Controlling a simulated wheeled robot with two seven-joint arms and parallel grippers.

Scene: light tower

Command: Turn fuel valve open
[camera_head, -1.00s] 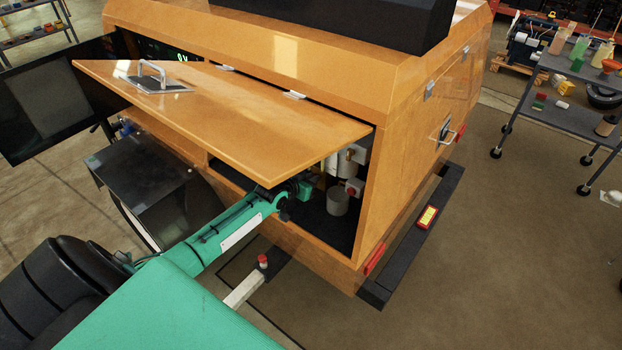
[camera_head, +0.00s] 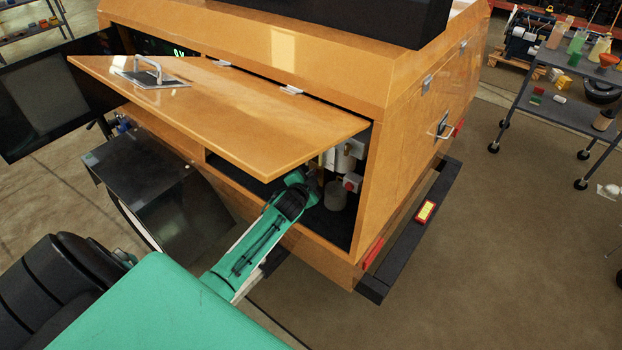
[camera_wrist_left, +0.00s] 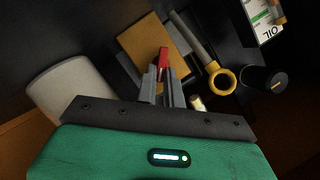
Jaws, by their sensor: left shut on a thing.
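The fuel valve's red handle (camera_wrist_left: 163,58) shows in the left wrist view, in front of a brownish-yellow block (camera_wrist_left: 150,48). My left gripper (camera_wrist_left: 162,77) is shut on this red handle, its grey fingers on either side of it. In the head view my left arm reaches under the raised orange door (camera_head: 225,108) into the tower's open compartment (camera_head: 318,222). There the fingers and the valve handle are hidden behind my wrist and the door. My right gripper is in neither view.
Near the gripper in the wrist view are a yellow ring on a grey tube (camera_wrist_left: 221,79), a black cap (camera_wrist_left: 264,80), an oil label (camera_wrist_left: 264,14) and a pale cylinder (camera_wrist_left: 68,90). A wheeled cart (camera_head: 570,115) stands at the right; floor between is clear.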

